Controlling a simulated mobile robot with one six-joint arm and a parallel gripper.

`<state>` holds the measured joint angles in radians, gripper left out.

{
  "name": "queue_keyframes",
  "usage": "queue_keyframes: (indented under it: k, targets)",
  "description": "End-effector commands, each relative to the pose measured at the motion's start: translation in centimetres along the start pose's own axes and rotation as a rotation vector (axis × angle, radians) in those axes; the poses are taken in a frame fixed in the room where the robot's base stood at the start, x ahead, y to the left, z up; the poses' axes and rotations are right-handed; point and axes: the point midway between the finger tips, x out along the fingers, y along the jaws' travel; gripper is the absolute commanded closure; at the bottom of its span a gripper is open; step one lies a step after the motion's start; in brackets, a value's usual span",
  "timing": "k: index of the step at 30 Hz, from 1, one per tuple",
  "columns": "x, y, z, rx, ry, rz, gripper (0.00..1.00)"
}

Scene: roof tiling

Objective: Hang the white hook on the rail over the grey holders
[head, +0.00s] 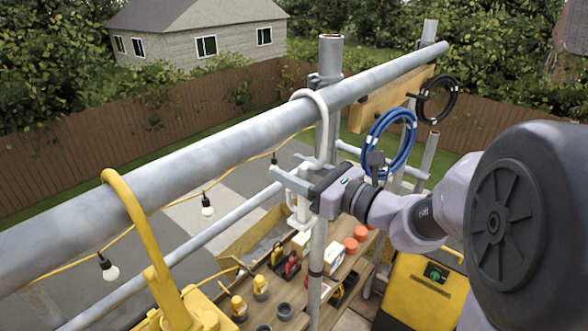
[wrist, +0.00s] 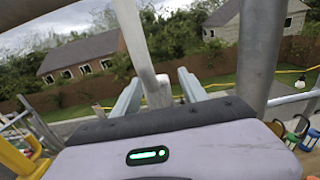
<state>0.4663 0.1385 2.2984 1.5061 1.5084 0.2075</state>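The white hook (head: 323,125) has its curved top over the thick grey rail (head: 225,137), and its shank hangs down behind my gripper. My gripper (head: 284,164) is below the rail at the lower part of the hook. In the wrist view, the white shank (wrist: 136,40) comes down between the two fingers of my gripper (wrist: 160,88). The fingers stand apart, with a gap visible to the right of the shank. Small dark grey holders (head: 285,311) sit on the wooden shelf below. The hook's lower end is partly hidden.
A yellow hook (head: 130,205) hangs on the rail at the left. A vertical post (head: 331,60) stands close beside the white hook. Blue cable (head: 391,145) and black cable (head: 437,95) coils hang at the right. The wooden shelf (head: 335,277) below carries tools and orange cups.

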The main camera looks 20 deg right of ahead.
Motion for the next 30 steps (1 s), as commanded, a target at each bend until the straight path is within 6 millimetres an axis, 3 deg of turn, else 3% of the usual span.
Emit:
queue_keyframes:
  k: [5, 8, 18, 21, 25, 30]
  targets:
    - [-0.7, -0.1, -0.1, 0.000, -0.001, -0.003, 0.49]
    - [-2.7, -0.1, -0.1, -0.001, -0.001, -0.005, 0.49]
    - [-13.1, -0.2, -0.3, -0.001, 0.000, -0.008, 0.49]
    - [-15.4, -0.1, -0.2, 0.000, 0.000, -0.006, 0.49]
    - [-17.0, -0.1, -0.1, 0.000, 0.000, -0.002, 0.49]
    - [-17.4, 0.1, -0.1, -0.001, 0.001, 0.002, 0.49]
